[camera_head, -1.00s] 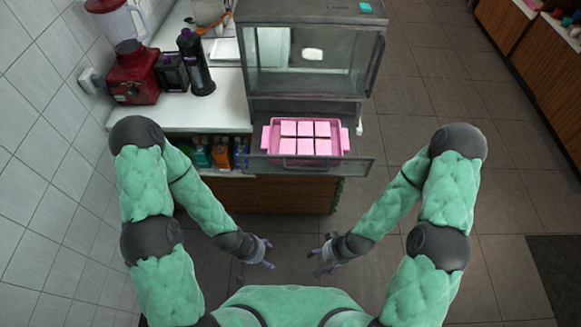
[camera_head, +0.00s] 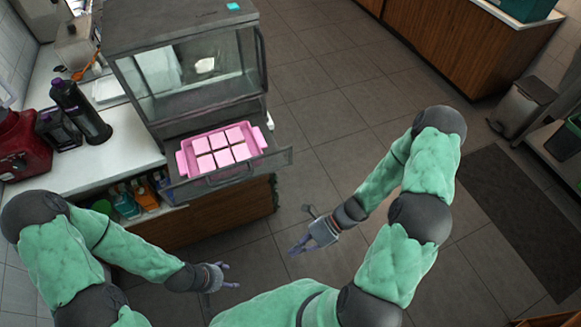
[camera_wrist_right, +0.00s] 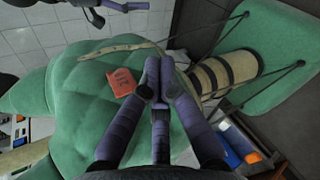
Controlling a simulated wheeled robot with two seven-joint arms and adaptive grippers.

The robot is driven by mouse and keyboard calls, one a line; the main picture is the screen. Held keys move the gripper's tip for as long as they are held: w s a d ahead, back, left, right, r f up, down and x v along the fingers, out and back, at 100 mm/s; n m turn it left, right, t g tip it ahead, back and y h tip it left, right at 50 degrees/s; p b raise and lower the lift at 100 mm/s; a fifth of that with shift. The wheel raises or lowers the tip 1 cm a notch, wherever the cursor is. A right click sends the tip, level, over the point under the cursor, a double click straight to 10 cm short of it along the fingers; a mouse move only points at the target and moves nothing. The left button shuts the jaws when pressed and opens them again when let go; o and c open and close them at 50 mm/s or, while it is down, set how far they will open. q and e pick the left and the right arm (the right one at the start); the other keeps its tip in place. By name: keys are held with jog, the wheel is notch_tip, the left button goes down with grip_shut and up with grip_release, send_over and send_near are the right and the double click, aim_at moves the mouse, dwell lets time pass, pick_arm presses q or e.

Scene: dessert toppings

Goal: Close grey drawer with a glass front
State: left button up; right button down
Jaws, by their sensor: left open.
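The grey drawer with a glass front (camera_head: 282,159) is pulled out from under a grey glass-fronted cabinet (camera_head: 185,70). A pink tray (camera_head: 181,163) with several pale pink square pieces (camera_head: 222,147) sits in the drawer. A handle (camera_head: 228,179) runs along its front. My left gripper (camera_head: 230,276) is open and empty, in front of the counter and below the drawer in the picture. My right gripper (camera_head: 300,230) is empty, right of and below the drawer, with its fingers apart in the head view. Neither gripper touches the drawer. The right wrist view shows my right fingers (camera_wrist_right: 160,85) before my green body.
A counter (camera_head: 115,140) at the left holds a black bottle (camera_head: 80,110) and a red blender (camera_head: 22,145). Bottles and packets (camera_head: 130,198) stand on a shelf below. The tiled floor (camera_head: 340,120) right of the cabinet is clear. A bin (camera_head: 520,107) stands far right.

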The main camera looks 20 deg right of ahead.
jog(key=w+d+r+m+t, duration=1.1)
jog(key=d+m+t, duration=0.25)
jog(key=m, duration=0.35)
jog(key=b, duration=0.3)
send_near(278, 162)
jog(key=shift+y, duration=0.4)
jog(key=shift+f+x, duration=0.2)
jog(key=shift+x, duration=1.15)
jog(key=shift+f+x, duration=0.15)
jog(key=shift+x, duration=1.2)
jog(key=shift+w, duration=0.15)
